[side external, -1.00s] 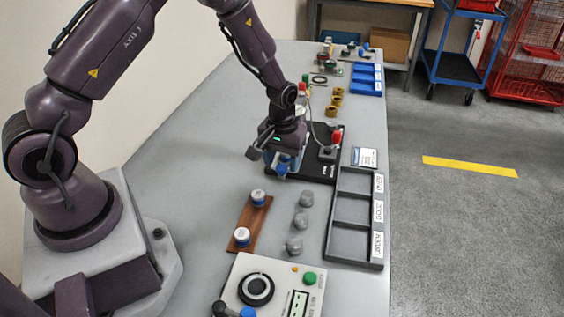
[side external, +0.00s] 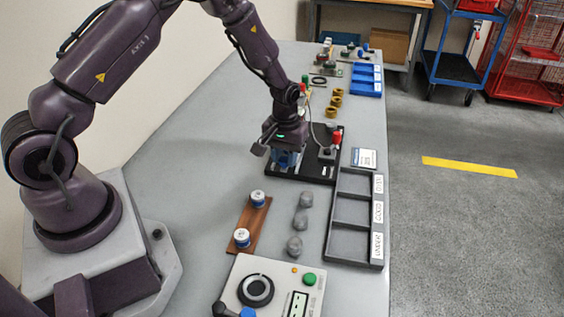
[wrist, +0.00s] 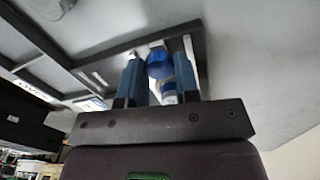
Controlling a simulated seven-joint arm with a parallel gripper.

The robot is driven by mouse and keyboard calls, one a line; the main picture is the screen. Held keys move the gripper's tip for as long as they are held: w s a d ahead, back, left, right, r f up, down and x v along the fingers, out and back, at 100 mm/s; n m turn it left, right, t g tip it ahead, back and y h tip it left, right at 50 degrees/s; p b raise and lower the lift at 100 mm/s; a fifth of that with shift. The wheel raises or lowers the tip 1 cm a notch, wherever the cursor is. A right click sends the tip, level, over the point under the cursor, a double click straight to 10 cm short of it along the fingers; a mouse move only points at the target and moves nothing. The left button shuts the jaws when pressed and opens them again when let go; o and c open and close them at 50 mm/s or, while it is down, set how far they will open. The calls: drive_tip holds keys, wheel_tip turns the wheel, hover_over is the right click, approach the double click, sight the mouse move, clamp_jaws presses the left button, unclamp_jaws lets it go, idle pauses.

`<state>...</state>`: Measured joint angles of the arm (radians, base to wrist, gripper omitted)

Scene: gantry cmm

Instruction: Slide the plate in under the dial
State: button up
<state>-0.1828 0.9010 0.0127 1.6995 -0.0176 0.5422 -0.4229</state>
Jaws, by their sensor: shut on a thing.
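My gripper (side external: 287,160) is low over the black base plate (side external: 318,174) in the side view. In the wrist view its two blue fingers (wrist: 157,82) are closed around a round blue knob (wrist: 158,62) with a pale top. What lies under the knob is hidden, so I cannot tell whether it belongs to the plate. A small blue and white part (wrist: 169,92) shows between the fingers below the knob. The dial cannot be made out clearly. A red-topped fixture (side external: 337,137) with a cable stands on the base, right of my gripper.
A grey three-compartment tray (side external: 330,214) with labels lies nearer the camera. Left of it are several grey knobs (side external: 301,221) and a brown strip (side external: 249,224) with two white-topped pieces. A control box (side external: 270,285) is in front. The bench is clear on the left.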

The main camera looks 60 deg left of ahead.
drive_tip(key=shift+w+a, duration=0.6)
drive_tip(key=o, duration=0.9)
wheel_tip(320, 180, up, 13)
